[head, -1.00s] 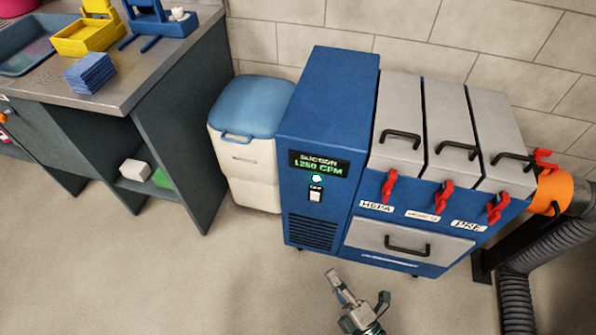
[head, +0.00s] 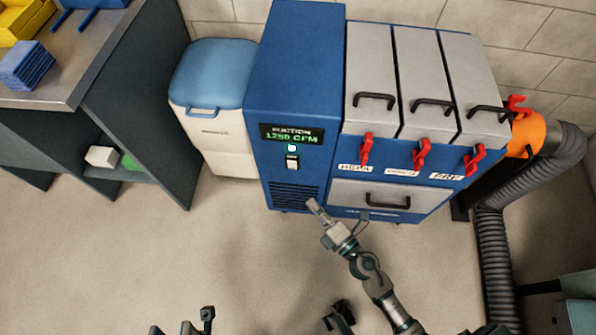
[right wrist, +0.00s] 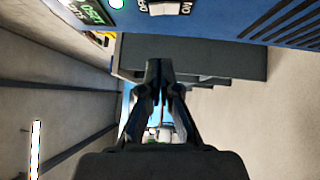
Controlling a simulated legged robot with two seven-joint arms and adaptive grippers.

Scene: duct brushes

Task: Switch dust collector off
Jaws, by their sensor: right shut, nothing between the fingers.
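The blue dust collector (head: 290,60) stands against the wall. Its display (head: 292,135) is lit green and reads SUCTION 1250 CFM. Below it are a pale lit lamp (head: 292,148) and a white rocker switch (head: 292,163). In the right wrist view the switch (right wrist: 166,8) sits at the top edge, partly cut off, with OFF and ON labels at its ends. My right gripper (head: 312,204) is shut and empty, below the switch in the head view, by the vent grille; it also shows shut in the right wrist view (right wrist: 160,68). My left gripper (head: 185,325) is only partly in view at the bottom edge.
A white bin with a blue lid (head: 213,75) stands left of the collector, beside a dark workbench (head: 140,110). Red latches (head: 421,153) stick out from the front. A grey hose (head: 494,255) runs down at the right. The floor in front is clear.

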